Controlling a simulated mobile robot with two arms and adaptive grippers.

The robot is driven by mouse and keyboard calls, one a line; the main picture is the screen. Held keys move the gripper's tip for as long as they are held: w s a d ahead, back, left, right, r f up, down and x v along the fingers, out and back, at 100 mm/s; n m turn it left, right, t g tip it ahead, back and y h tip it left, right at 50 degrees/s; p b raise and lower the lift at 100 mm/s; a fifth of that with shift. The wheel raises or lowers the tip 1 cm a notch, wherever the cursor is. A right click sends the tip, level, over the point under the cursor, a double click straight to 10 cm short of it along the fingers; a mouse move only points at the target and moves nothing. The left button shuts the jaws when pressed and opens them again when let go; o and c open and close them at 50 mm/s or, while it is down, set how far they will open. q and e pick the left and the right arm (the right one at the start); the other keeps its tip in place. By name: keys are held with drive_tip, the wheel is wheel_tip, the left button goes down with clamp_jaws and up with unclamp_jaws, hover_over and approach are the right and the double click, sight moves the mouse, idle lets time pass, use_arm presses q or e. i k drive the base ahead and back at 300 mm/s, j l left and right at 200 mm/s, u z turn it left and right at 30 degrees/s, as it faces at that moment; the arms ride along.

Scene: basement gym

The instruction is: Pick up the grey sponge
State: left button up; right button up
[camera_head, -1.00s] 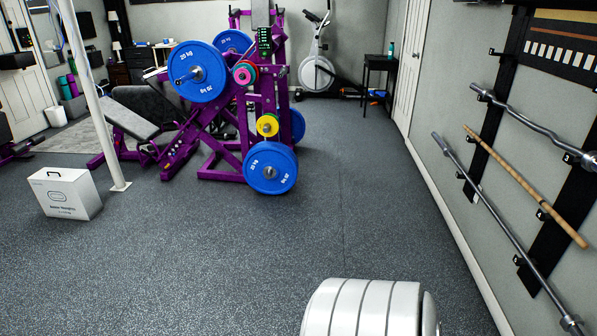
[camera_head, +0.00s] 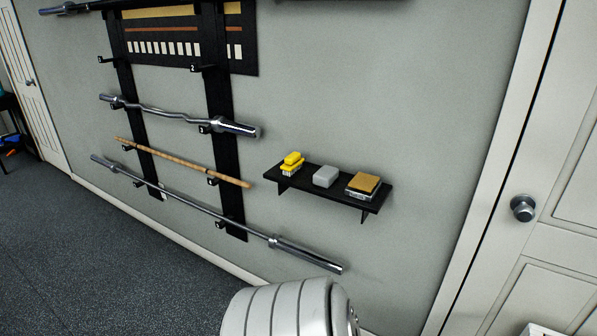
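A small grey block (camera_head: 325,176), which looks like the grey sponge, lies in the middle of a black wall shelf (camera_head: 308,185). A yellow brush (camera_head: 291,163) with pale bristles is to its left on the shelf. A tan-topped item on a grey base (camera_head: 363,186) is to its right. The three things stand apart from each other. Neither of my grippers shows in the head view.
A rack with a curved bar (camera_head: 170,115), a wooden stick (camera_head: 180,161) and a long steel barbell (camera_head: 200,209) is on the wall left of the shelf; the barbell's end reaches below the shelf. A white door with a round knob (camera_head: 523,208) is at right. Dark floor (camera_head: 90,260) is clear at lower left.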

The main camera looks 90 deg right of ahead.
sight(326, 175)
drive_tip(key=z, duration=2.95)
drive_tip(key=i+j+z, duration=0.85)
drive_tip(key=j, duration=0.25)
drive_tip(key=k, duration=0.1)
